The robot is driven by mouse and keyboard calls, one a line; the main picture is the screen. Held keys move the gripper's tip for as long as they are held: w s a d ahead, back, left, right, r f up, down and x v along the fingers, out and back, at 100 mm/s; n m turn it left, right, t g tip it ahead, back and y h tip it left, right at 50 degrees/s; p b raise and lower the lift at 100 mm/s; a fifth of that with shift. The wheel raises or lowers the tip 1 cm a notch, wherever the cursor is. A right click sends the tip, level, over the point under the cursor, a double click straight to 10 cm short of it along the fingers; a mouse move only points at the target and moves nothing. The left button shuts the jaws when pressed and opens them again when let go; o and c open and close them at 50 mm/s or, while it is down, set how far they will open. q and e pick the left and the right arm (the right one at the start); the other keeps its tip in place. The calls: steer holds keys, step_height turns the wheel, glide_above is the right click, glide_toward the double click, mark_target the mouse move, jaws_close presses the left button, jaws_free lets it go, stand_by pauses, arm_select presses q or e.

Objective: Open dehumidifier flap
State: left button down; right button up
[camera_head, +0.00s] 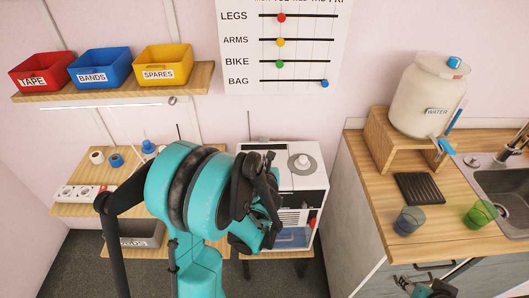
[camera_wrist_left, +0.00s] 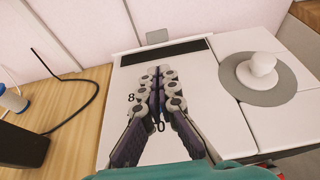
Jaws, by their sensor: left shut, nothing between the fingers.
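The dehumidifier appears to be the white box-shaped appliance (camera_head: 307,181) on the low wooden bench, partly hidden by my left arm. Its white top (camera_wrist_left: 195,125) carries a dark slot (camera_wrist_left: 190,47) along the back edge and a round grey disc with a white knob (camera_wrist_left: 262,68). A small grey tab (camera_wrist_left: 157,37) shows behind the back edge. I cannot tell which part is the flap. My left gripper (camera_head: 266,185) is shut and empty. In the left wrist view its fingers (camera_wrist_left: 158,72) are together over the white top, near the slot. My right gripper (camera_head: 425,288) shows only partly at the bottom right.
A power strip (camera_head: 84,192) and tape rolls (camera_head: 97,157) lie on the bench at left. A wooden counter (camera_head: 378,195) with a water jug (camera_head: 428,95), cups (camera_head: 409,219) and a sink (camera_head: 505,177) stands at right. A black cable (camera_wrist_left: 75,115) runs beside the appliance.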

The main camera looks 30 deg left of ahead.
mark_target(263, 140)
arm_select(q)
steer(key=b+x, duration=0.2)
steer(key=x, duration=0.7)
steer(key=shift+w+a+f+b, duration=0.2)
steer(key=shift+w+b, duration=0.05)
steer(key=shift+b, duration=0.05)
steer(key=shift+w+a+r, duration=0.15)
steer(key=shift+w+r, duration=0.15)
steer(key=shift+r, duration=0.25)
steer(key=shift+w+a+r, duration=0.15)
steer(key=shift+w+r, duration=0.15)
steer(key=shift+r, duration=0.25)
steer(key=shift+p, duration=0.3)
